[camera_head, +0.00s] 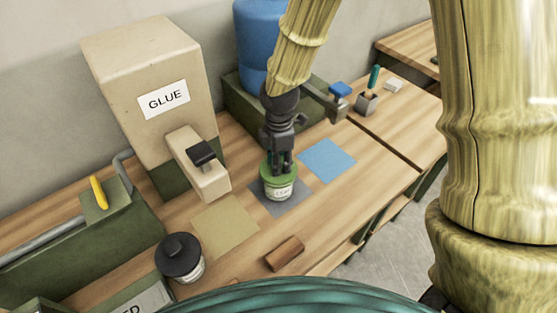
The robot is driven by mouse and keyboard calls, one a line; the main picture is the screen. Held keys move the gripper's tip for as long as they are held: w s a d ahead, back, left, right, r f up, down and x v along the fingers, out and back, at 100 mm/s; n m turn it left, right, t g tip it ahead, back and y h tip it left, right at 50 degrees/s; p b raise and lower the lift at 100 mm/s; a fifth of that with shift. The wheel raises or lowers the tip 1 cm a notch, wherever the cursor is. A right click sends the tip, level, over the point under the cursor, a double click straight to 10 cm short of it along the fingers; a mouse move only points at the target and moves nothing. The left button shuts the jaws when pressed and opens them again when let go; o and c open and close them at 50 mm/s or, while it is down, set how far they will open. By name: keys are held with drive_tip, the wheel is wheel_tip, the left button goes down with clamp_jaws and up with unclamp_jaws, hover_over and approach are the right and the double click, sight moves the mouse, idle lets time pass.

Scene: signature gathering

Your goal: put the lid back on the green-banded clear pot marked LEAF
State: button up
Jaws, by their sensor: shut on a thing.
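The green-banded pot (279,192) stands upright on a grey mat (296,205), its white label partly readable as LEAF. A green ring or rim shows around its top. My gripper (282,170) points straight down over the pot's mouth, its fingers shut at the green top. What it grips looks like the lid's knob, but the fingers hide most of it. I cannot tell whether the lid is seated on the rim or just above it.
A jar with a black lid (180,254) stands at front left, near a tan mat (225,226). A beige GLUE dispenser (150,85) stands behind. A blue mat (327,160) lies right of the pot, a brown block (285,253) in front. A blue tank (257,50) stands behind my arm.

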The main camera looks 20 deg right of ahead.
drive_tip(key=o, duration=1)
drive_tip(key=shift+o, duration=0.2)
drive_tip(key=o, duration=0.4)
drive_tip(key=shift+r+p, duration=3.25)
drive_tip(key=shift+r, duration=0.25)
clamp_jaws()
